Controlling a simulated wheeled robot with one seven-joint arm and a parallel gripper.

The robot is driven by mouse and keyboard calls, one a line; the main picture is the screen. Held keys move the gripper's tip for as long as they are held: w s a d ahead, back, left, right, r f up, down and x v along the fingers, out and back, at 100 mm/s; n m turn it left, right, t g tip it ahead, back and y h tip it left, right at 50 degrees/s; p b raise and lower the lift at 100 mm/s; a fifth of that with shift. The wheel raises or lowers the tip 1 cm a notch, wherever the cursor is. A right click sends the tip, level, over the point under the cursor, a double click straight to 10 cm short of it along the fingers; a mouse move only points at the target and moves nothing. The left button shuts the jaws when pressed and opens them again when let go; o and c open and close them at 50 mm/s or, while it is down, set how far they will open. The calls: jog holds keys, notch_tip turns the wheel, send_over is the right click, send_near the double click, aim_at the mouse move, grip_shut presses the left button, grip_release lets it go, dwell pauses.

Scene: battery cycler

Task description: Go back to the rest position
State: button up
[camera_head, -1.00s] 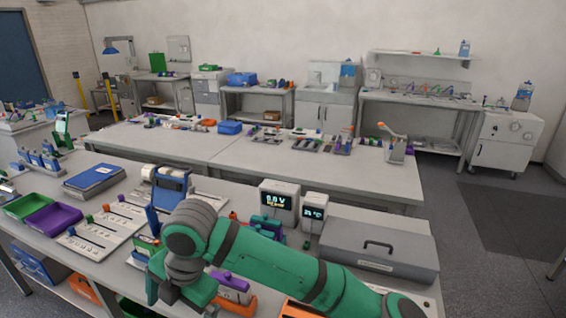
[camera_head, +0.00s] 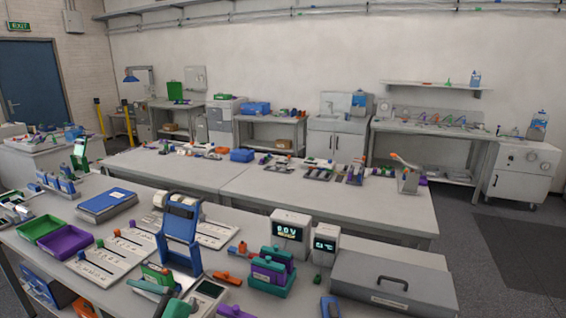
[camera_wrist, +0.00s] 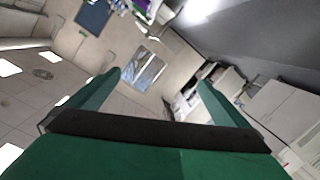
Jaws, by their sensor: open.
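My gripper (camera_wrist: 157,80) shows in the wrist view as two green fingers, apart, with a dark bar across their base. Nothing is between the fingers; beyond them is the room, seen tilted, with ceiling panels and lights at the left. In the head view the large green arm is no longer across the bench. Green pieces at the bottom edge there may be part of my arm or bench items; I cannot tell.
The near bench holds a grey case (camera_head: 393,283), a voltage display box (camera_head: 291,232), a blue stand (camera_head: 180,240), a purple tray (camera_head: 66,243), a green tray (camera_head: 40,228) and a blue box (camera_head: 107,205). A second bench (camera_head: 330,200) stands behind, with floor beyond.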

jog(key=s+d+f+m+t+h, duration=0.3)
jog(key=d+f+m+t+h, duration=0.25)
jog(key=d+f+m, duration=0.45)
jog(key=s+d+f+m+t+h, duration=0.2)
jog(key=d+f+m+t+h, duration=0.3)
jog(key=d+f+m, duration=0.4)
jog(key=s+d+f+h, duration=0.2)
jog(key=s+d, duration=0.6)
jog(key=s, duration=0.4)
jog(key=s+d+f+m+h, duration=0.1)
jog(key=s+d+f+h, duration=0.2)
jog(key=s+d, duration=0.5)
jog(key=s, duration=0.5)
jog(key=shift+d, duration=0.35)
jog(key=shift+s+f, duration=0.1)
